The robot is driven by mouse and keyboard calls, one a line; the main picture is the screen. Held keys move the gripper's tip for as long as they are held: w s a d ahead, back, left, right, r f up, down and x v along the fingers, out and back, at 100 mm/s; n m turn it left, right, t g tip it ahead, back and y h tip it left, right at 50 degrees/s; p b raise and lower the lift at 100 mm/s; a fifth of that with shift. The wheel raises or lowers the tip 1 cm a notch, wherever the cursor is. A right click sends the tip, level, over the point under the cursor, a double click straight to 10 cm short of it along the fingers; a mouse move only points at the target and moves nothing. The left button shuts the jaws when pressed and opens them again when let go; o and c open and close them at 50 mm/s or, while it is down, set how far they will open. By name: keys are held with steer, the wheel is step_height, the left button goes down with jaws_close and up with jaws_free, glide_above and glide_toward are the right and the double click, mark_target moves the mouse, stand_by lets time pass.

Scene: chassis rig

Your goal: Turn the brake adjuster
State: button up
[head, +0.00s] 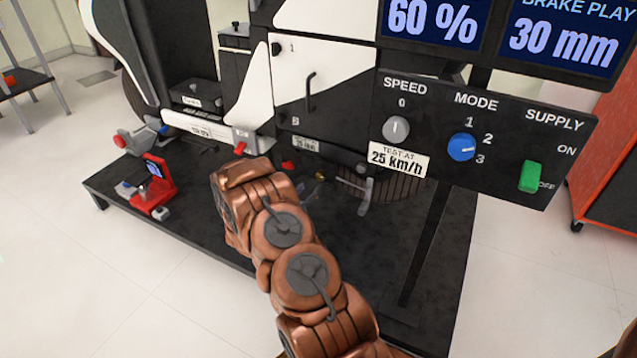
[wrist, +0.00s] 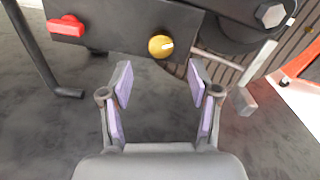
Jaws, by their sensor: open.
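A small round brass knob with a pale mark, which looks like the brake adjuster (wrist: 161,46), sits on the dark underside block of the rig in the wrist view. It also shows small in the head view (head: 320,175). My gripper (wrist: 160,80) is open and empty, its two purple-padded fingers pointing toward the knob, one on either side of its line. The knob lies a little beyond the fingertips, with no contact visible. In the head view my arm hides the gripper's fingers.
A red handle (wrist: 66,26) is left of the knob. A grey pedal lever (wrist: 243,100) stands close at the right. The control panel (head: 483,140) has speed, mode and supply controls. A display (head: 565,40) reads brake play 30 mm. A red stand (head: 158,185) is on the platform's left.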

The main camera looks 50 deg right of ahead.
mark_target(319, 177)
steer(key=shift+b+x, duration=1.05)
steer(key=shift+x, duration=2.35)
steer(key=c, duration=1.2)
